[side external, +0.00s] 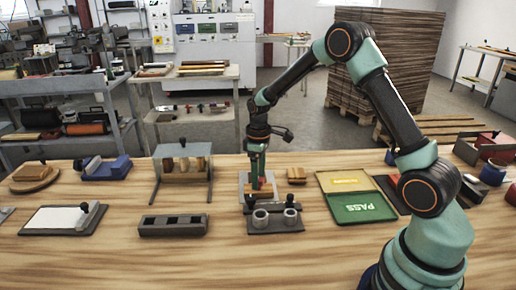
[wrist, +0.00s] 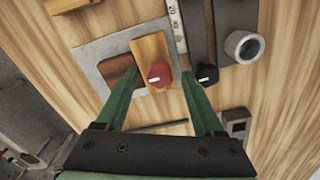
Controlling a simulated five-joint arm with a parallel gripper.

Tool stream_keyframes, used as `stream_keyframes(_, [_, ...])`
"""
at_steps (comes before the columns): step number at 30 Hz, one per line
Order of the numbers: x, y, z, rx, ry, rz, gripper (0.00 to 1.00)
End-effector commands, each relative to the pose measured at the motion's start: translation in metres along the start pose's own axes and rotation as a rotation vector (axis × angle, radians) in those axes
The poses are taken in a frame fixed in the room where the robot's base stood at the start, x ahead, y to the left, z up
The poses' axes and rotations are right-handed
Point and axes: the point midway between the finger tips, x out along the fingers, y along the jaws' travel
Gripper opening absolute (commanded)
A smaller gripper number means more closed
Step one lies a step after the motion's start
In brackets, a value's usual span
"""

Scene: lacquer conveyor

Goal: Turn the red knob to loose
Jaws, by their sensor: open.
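The red knob (wrist: 160,75) shows in the wrist view at the near end of a wooden block on a grey plate (wrist: 92,47). My gripper (wrist: 162,78) is open, with one green finger on each side of the knob and visible gaps between. In the side view my gripper (side external: 258,183) points down over the grey plate, and a small bit of red shows at its tips. A black knob (wrist: 207,73) with a white mark sits to the right of the red knob. No label for loose can be read.
A dark fixture with grey rings (side external: 262,219) stands close in front of the plate. A small wooden block (side external: 296,175) and a green PASS tray (side external: 362,207) lie to the right. A rack (side external: 183,163) stands to the left.

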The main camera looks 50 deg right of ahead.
Motion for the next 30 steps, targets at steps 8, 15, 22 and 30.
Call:
stream_keyframes(8, [-0.032, 0.001, -0.001, 0.0, 0.004, 0.003, 0.7])
stream_keyframes(15, [-0.081, 0.001, -0.001, 0.0, 0.004, 0.003, 0.7])
stream_keyframes(22, [-0.113, 0.0, 0.0, 0.0, 0.002, 0.001, 0.7])
stream_keyframes(30, [-0.121, 0.0, 0.0, 0.0, 0.0, 0.0, 0.7])
